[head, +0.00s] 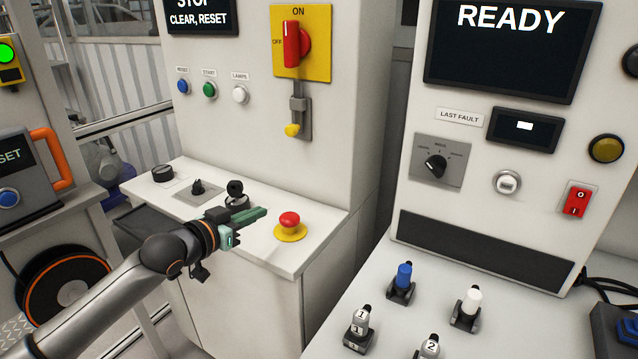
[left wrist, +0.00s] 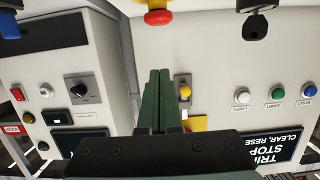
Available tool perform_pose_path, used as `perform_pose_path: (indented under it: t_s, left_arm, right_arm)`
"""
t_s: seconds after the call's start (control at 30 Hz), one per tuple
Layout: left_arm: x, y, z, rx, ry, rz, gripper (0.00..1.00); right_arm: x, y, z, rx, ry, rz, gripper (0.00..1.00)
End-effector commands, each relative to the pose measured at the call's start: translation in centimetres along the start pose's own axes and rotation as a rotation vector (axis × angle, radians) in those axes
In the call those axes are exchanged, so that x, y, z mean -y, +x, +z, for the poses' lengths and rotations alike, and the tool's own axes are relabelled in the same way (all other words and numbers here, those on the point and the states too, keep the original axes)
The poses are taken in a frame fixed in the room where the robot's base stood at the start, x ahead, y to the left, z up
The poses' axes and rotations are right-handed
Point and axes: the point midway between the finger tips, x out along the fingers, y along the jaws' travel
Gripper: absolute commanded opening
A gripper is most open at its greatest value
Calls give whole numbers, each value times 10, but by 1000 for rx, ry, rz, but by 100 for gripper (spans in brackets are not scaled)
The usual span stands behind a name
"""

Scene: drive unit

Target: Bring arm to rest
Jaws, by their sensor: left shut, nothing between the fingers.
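My left arm comes in from the left in the head view. Its gripper (head: 250,216) is over the white ledge (head: 325,225) of the middle cabinet, left of the red emergency button (head: 289,220) on its yellow base. The green fingers are together and hold nothing; they also show together in the left wrist view (left wrist: 158,90). A black ball-topped joystick (head: 235,188) stands just behind the gripper, partly hidden by it. I cannot tell whether the gripper touches the joystick's base. My right gripper is not in view.
The middle cabinet carries a red rotary switch (head: 292,44) and blue, green and white buttons (head: 209,90). The right cabinet has a READY screen (head: 512,45) and a selector knob (head: 435,166). Blue and white levers (head: 403,278) stand on its ledge. An orange handle (head: 52,158) is at left.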

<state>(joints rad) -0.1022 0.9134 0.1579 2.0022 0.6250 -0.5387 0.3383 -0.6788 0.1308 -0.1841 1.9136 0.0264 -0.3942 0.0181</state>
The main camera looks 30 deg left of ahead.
Motion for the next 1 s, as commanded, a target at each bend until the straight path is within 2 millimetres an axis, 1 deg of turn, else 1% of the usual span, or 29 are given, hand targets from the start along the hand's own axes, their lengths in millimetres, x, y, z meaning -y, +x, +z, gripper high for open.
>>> perform_pose_path:
  t_s: [0.1, 0.17, 0.27, 0.37, 0.4, 0.47, 0.5, 0.57, 0.6, 0.67, 0.7, 0.77, 0.8, 0.83, 0.9, 1.0]
  left_arm:
    - [0, 0, 0, 0, 0, 0, 0]
    - [-1, 0, 4, 5, -2, 0, 0]
    - [-7, 1, 29, 36, -7, 2, 0]
    - [-23, -1, 81, 99, -13, 8, 0]
    - [-33, -4, 108, 132, -14, 12, 0]
    - [-51, -12, 150, 184, -14, 20, 0]
    - [-65, -18, 177, 219, -13, 27, 0]
    - [-87, -31, 216, 270, -10, 39, 0]
    - [-103, -42, 240, 303, -8, 47, 0]
    - [-129, -59, 273, 349, -6, 62, 0]
    - [-146, -71, 292, 379, -5, 73, 0]
    - [-172, -89, 316, 418, -2, 89, 0]
    - [-187, -100, 330, 439, -1, 99, 0]
    - [-198, -108, 338, 455, -1, 106, 0]
    - [-220, -123, 352, 482, 3, 120, 0]
    - [-240, -137, 363, 504, 6, 134, 0]
  right_arm:
    - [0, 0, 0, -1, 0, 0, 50]
    - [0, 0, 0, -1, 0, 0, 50]
    - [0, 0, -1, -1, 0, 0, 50]
    - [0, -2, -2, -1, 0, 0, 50]
    - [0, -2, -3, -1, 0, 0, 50]
    - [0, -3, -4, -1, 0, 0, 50]
    - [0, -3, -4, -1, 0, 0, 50]
    - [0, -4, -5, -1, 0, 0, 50]
    - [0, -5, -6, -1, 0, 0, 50]
    - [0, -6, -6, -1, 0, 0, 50]
    - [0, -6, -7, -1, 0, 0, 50]
    - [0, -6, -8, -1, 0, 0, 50]
    - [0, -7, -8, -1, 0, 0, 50]
    - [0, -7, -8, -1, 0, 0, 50]
    - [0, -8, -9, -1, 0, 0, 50]
    - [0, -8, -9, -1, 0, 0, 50]
